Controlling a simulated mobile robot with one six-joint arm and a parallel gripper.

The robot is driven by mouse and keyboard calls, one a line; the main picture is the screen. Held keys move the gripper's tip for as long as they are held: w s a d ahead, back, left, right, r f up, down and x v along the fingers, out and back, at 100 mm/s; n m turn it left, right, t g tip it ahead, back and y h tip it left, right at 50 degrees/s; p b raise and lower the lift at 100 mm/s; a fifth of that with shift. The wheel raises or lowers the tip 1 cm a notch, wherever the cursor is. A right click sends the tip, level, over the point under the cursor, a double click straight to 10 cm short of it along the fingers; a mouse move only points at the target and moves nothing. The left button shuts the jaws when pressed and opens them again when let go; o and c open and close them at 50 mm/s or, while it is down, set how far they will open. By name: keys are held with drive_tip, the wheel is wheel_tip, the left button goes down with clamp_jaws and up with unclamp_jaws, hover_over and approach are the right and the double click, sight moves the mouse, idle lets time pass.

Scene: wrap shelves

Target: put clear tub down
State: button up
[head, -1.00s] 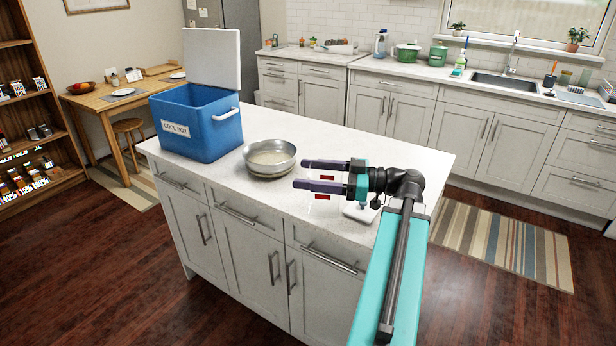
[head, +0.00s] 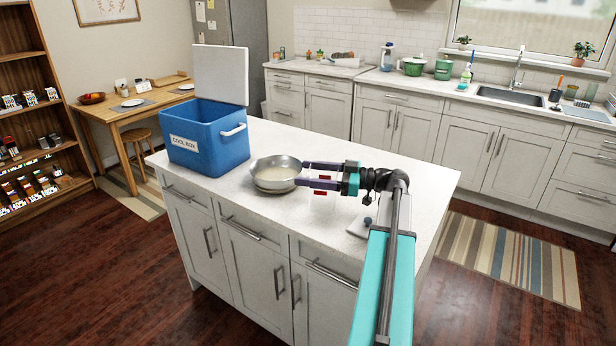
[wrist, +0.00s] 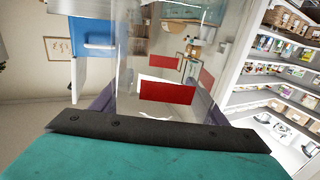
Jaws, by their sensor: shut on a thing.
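The clear tub is see-through and shows in the head view mostly by its red labels (head: 320,192) between my fingers. In the wrist view the tub (wrist: 168,92) fills the space ahead of the palm, with red label patches and the room seen through it. My gripper (head: 302,174) is shut on the tub, its two dark fingers pointing left over the white island counter (head: 400,215). The fingertips overlap the right rim of the metal bowl in the head view; I cannot tell whether they touch. The tub's base and its height over the counter are unclear.
The metal bowl (head: 274,181) stands on the island, left of the fingertips. A blue cool box (head: 205,140) with its lid up stands at the island's left end. A small whitish object (head: 360,227) lies near the front edge below my wrist. The counter behind my gripper looks clear.

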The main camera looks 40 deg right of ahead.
sight(312, 169)
drive_tip(key=shift+w+d+f+p, duration=0.1)
drive_tip(key=shift+w+d+p, duration=0.1)
drive_tip(key=shift+w+d, duration=0.5)
drive_tip(key=shift+w+d+f+p, duration=0.15)
drive_tip(key=shift+w+d, duration=0.25)
drive_tip(key=shift+w, duration=0.5)
wheel_tip(312, 169, down, 3)
drive_tip(key=shift+f+p, duration=0.15)
drive_tip(key=shift+p, duration=0.5)
drive_tip(key=shift+f, duration=0.15)
drive_tip(key=o, duration=2)
drive_tip(key=shift+o, duration=0.2)
drive_tip(key=shift+r, duration=0.2)
